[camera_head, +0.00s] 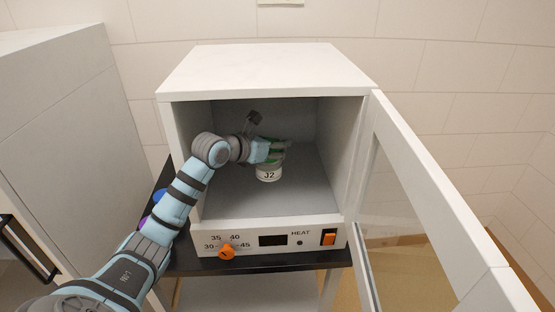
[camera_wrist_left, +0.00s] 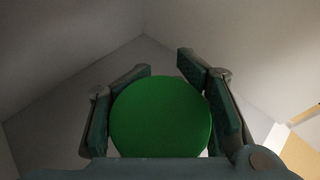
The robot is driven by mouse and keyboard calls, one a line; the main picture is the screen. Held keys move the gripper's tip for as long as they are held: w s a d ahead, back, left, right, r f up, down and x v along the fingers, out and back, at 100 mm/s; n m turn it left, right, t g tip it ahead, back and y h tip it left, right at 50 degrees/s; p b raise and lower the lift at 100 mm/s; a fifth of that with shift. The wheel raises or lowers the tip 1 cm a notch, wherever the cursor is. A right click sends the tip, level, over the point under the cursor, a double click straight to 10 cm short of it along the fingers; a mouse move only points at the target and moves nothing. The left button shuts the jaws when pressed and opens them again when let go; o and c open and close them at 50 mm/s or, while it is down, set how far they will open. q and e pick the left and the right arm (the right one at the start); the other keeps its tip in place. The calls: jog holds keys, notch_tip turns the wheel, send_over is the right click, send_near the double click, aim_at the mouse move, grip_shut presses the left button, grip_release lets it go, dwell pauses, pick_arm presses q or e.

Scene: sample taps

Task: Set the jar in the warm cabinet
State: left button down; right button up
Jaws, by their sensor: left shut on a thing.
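The jar (camera_head: 268,174) is white, labelled J2, with a green lid (camera_wrist_left: 160,117). It is upright inside the warm cabinet (camera_head: 265,69), near the middle of its grey floor; I cannot tell whether its base touches the floor. My left gripper (camera_head: 278,150) reaches in through the open front and is shut on the jar at its lid. In the left wrist view the fingers (camera_wrist_left: 160,110) lie on both sides of the green lid. The cabinet door (camera_head: 432,215) stands wide open to the right. My right gripper is not in view.
The cabinet front has an orange knob (camera_head: 227,252), a dark display (camera_head: 272,240) and an orange switch (camera_head: 329,237). It stands on a black table (camera_head: 290,262). A white cabinet (camera_head: 70,130) is at the left. Blue and purple round things lie partly hidden behind my arm.

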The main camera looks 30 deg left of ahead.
aim_at(269, 161)
pick_arm(q)
notch_tip(269, 161, down, 5)
jog(key=shift+w+a+r, duration=0.1)
jog(key=shift+w+a, duration=0.05)
jog(key=shift+f+b, duration=0.2)
jog(key=shift+b, duration=0.15)
jog(key=c, duration=0.8)
grip_release()
jog(key=shift+c, duration=0.2)
jog(key=shift+r, duration=0.25)
jog(key=v, duration=0.6)
jog(key=shift+s+a+p, duration=0.1)
jog(key=shift+s+p, duration=0.2)
jog(key=shift+s, duration=0.05)
jog(key=shift+s+r, duration=0.25)
jog(key=shift+s, duration=0.2)
